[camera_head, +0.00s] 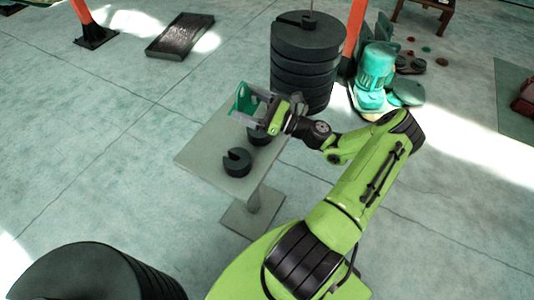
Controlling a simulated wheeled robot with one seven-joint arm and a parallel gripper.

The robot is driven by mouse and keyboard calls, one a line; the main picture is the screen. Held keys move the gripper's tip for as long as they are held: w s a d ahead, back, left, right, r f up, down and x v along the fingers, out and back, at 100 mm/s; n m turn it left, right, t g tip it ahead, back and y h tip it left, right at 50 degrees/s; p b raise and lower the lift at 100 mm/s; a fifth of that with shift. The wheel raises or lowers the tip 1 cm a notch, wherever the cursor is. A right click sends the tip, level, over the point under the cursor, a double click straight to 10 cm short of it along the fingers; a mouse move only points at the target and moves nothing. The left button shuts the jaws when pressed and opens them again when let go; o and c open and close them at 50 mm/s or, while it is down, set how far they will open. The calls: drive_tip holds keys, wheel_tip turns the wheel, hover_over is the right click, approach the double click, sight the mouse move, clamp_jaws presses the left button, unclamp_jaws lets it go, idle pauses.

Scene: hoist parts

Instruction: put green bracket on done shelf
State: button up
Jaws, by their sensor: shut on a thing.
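My gripper (261,108) is shut on the green bracket (243,100), an angular green piece at its tip. The gripper's grey parts hide some of it. The bracket shows over the far side of a grey pedestal table (200,155); I cannot tell whether it touches the top. No shelf is marked as the done shelf in this view, so I cannot tell which surface that is.
Two dark slotted weights (237,162) sit on the table. A tall stack of dark weights (305,65) stands close behind, with a teal machine (375,70) to its right. Another dark stack (80,275) is at front left.

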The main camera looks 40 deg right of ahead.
drive_tip(key=s+d+f+m+t+h+b, duration=0.2)
drive_tip(key=s+d+f+b, duration=0.15)
drive_tip(key=d, duration=0.35)
drive_tip(key=f+b, duration=0.1)
drive_tip(key=f, duration=0.2)
drive_tip(key=f+b, duration=0.1)
drive_tip(key=f, duration=0.2)
drive_tip(key=f+b, duration=0.2)
drive_tip(key=f, duration=0.1)
drive_tip(key=shift+w+a+f, duration=0.1)
drive_tip(key=shift+w+f, duration=0.05)
drive_tip(key=shift+w, duration=0.1)
drive_tip(key=shift+f+b, duration=0.3)
drive_tip(key=shift+f, duration=0.15)
drive_tip(key=o, duration=1.1)
drive_tip(key=shift+f, duration=0.1)
drive_tip(key=shift+o, duration=0.4)
